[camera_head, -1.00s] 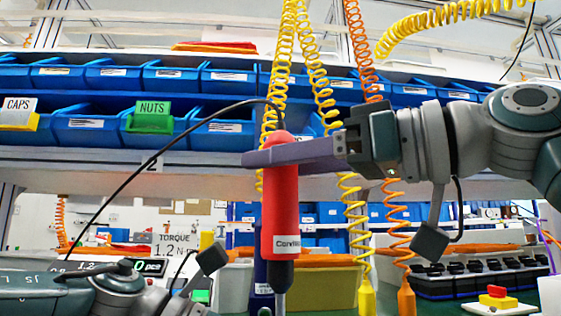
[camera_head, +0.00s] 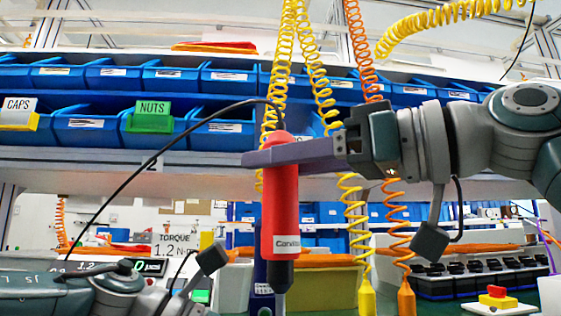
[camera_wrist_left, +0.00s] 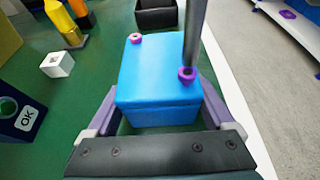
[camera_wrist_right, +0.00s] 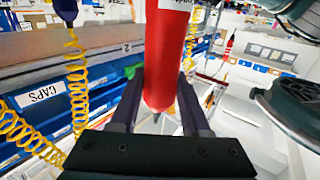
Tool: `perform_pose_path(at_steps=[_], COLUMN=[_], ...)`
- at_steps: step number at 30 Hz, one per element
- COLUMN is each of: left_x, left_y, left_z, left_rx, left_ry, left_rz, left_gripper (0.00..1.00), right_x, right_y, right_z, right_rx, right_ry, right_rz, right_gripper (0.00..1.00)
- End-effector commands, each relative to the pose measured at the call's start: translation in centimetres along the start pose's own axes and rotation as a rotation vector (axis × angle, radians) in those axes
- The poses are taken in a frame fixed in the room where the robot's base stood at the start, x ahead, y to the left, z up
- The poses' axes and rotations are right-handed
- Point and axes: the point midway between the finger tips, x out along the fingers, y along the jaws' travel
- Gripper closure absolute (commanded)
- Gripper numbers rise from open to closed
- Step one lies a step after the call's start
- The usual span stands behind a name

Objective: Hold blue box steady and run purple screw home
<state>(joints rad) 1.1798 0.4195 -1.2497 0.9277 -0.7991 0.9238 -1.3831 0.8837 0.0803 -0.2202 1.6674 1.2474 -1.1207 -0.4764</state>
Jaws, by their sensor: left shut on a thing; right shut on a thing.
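The blue box (camera_wrist_left: 155,80) sits on the green mat in the left wrist view, between the purple fingers of my left gripper (camera_wrist_left: 160,115), which is shut on it. A purple screw (camera_wrist_left: 187,75) stands at its right corner, with the grey driver shaft (camera_wrist_left: 195,35) coming down onto it. A second screw (camera_wrist_left: 136,38), with a pale top, is at the far left corner. My right gripper (camera_head: 285,155) is shut on the red screwdriver (camera_head: 281,205), held upright; the driver also shows in the right wrist view (camera_wrist_right: 166,55). The box is hidden in the head view.
Yellow (camera_head: 367,298) and orange coiled hoses hang behind the driver. A torque display (camera_head: 145,266) stands at left. In the left wrist view, a dark open bin (camera_wrist_left: 156,14) and a small white block (camera_wrist_left: 57,64) are near the box.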

Motion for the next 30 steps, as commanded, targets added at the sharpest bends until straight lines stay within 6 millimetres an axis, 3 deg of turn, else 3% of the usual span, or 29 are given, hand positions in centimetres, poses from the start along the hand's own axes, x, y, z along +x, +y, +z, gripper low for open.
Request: perform_pose_path(at_steps=[30], left_x=[-0.01], left_y=[0.01], left_z=[0.02], left_rx=[0.0], left_ry=[0.0], left_rz=[0.0], left_gripper=[1.0], right_x=[-0.02], right_y=[0.01], right_z=[0.59], right_rx=[0.0], right_ry=[0.003], right_rz=[0.0], right_gripper=[1.0])
